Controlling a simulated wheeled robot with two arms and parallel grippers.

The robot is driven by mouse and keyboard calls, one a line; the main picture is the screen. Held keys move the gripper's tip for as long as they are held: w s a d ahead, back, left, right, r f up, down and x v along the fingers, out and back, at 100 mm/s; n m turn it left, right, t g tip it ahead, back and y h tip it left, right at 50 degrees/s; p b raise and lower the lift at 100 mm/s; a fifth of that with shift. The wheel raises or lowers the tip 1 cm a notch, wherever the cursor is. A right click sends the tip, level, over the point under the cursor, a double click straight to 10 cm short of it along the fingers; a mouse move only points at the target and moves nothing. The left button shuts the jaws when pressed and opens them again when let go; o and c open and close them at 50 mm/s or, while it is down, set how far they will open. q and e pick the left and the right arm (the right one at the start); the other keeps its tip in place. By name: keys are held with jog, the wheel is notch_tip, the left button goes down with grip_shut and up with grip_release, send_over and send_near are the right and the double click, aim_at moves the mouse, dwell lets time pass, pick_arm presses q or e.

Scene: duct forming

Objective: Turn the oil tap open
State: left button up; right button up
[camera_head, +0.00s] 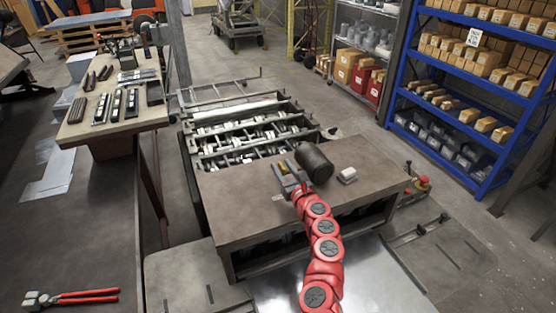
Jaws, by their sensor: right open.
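A dark brown cylinder (315,163) lies on its side on the brown top of the machine (246,205). A small yellowish part (283,168) shows at its left, by my fingertips; it may be the oil tap, but it is too small to tell. My right gripper (291,179), at the end of my red arm, is open just left of and in front of the cylinder. I cannot tell if it touches anything. My left gripper is not in view.
Forming rollers (247,138) lie behind the machine top. A small white block (347,175) sits right of the cylinder. A red emergency button (423,182) is at the right. A tool bench (128,126) and red-handled pliers (75,297) are at left. Blue shelving (446,136) stands at right.

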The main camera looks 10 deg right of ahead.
jog(key=shift+w+a+f+p, duration=0.15)
jog(key=shift+w+a+p, duration=0.1)
jog(key=shift+w, duration=0.5)
jog(key=shift+w+a+f+p, duration=0.1)
jog(key=shift+w+a+f, duration=0.1)
jog(key=shift+w, duration=0.75)
jog(key=shift+w+d+r, duration=0.15)
jog(key=shift+w+d, duration=0.1)
jog(key=shift+w, duration=0.25)
jog(key=shift+c, duration=0.3)
grip_shut()
